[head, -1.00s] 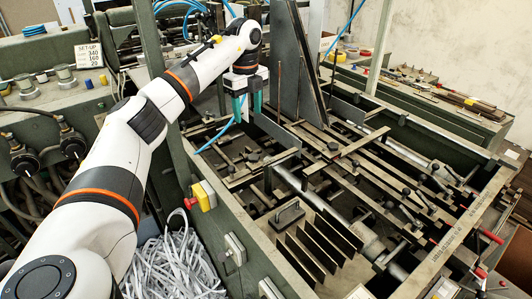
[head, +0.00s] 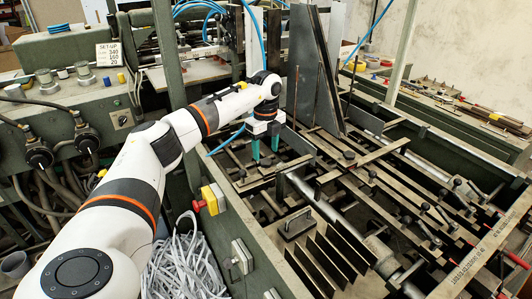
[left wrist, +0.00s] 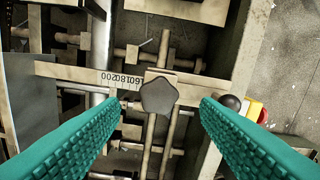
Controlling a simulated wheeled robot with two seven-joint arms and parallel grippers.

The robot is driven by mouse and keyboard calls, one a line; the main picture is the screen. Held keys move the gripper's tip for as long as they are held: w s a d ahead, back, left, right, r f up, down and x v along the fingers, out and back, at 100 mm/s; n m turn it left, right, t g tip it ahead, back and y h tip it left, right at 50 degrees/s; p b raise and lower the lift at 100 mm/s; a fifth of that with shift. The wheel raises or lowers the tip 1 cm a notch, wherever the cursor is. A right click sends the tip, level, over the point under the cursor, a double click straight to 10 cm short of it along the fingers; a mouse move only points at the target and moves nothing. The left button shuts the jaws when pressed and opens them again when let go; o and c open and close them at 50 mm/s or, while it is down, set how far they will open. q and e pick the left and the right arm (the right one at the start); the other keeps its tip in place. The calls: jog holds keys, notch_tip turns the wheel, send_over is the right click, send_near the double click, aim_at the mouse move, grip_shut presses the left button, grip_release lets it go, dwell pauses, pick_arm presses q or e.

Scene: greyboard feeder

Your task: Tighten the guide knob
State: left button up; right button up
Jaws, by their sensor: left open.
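The guide knob (left wrist: 159,95), a dark star-shaped knob, shows in the left wrist view. My left gripper (head: 265,151) is open over the feeder bed, pointing down. In the left wrist view its two teal fingers (left wrist: 158,118) stand wide apart on either side of the knob, with gaps to it. Nothing is between them in their grip. In the head view I cannot tell this knob apart under the gripper. My right gripper is not in view.
A round black knob (left wrist: 230,102) lies by the right finger. A red and yellow switch (head: 212,199) sits on the feeder's side wall. Tall dark plates (head: 310,70) rise behind the gripper. Upright fins (head: 325,258) stand nearer. A set-up card (head: 109,51) shows 340, 160, 20.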

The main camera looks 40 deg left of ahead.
aim_at(266, 161)
pick_arm(q)
jog(key=shift+f+p, duration=0.3)
jog(key=shift+f, duration=1.45)
jog(key=shift+w, duration=0.1)
jog(key=c, duration=1)
